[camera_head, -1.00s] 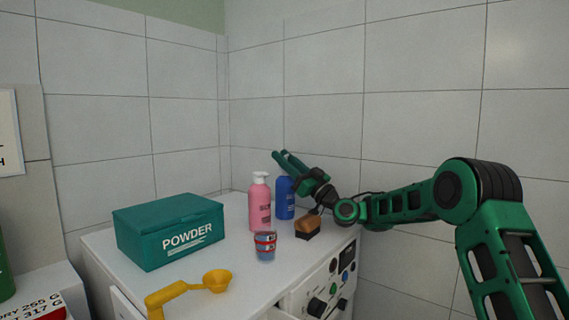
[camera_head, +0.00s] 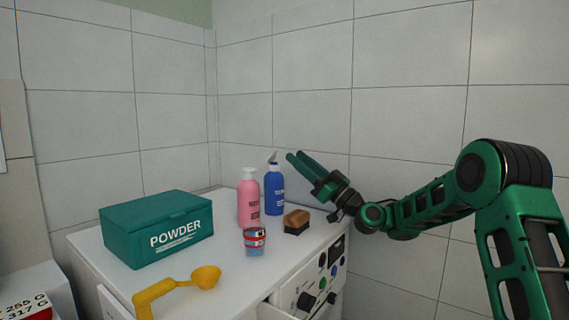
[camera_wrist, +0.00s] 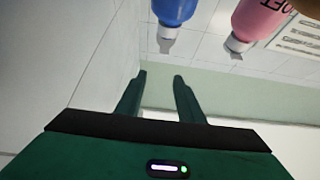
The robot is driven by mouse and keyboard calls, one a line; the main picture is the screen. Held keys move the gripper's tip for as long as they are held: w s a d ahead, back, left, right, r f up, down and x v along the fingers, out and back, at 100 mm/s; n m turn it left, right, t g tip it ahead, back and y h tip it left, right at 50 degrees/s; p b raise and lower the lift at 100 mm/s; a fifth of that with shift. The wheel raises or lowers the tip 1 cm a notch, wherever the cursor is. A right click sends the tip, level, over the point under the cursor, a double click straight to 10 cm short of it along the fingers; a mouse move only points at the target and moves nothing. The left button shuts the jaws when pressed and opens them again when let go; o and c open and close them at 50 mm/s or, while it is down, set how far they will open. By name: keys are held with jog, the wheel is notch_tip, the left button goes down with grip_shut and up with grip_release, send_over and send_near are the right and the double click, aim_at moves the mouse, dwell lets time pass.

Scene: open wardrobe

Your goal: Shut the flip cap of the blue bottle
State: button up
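The blue bottle (camera_head: 274,196) stands upright at the back of the white cabinet top. Its grey flip cap (camera_head: 272,157) is raised and tilted at the bottle's top. My gripper (camera_head: 294,155) is just right of the cap, about level with it, with its green fingers pointing up and left. In the wrist view the scene looks inverted; the blue bottle (camera_wrist: 175,10) is at the top with its cap (camera_wrist: 165,42) hanging beyond the fingertips. My gripper (camera_wrist: 160,75) has its fingers apart with nothing between them, and it is clear of the cap.
A pink bottle (camera_head: 248,203) stands left of the blue one. A brush (camera_head: 297,222), a small cup (camera_head: 254,242), a yellow scoop (camera_head: 205,278) and a green powder box (camera_head: 158,228) share the top. Tiled walls (camera_head: 310,100) close off the back and right.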

jog(key=shift+s+d, duration=0.95)
jog(key=shift+d, duration=0.2)
jog(key=shift+a, duration=0.1)
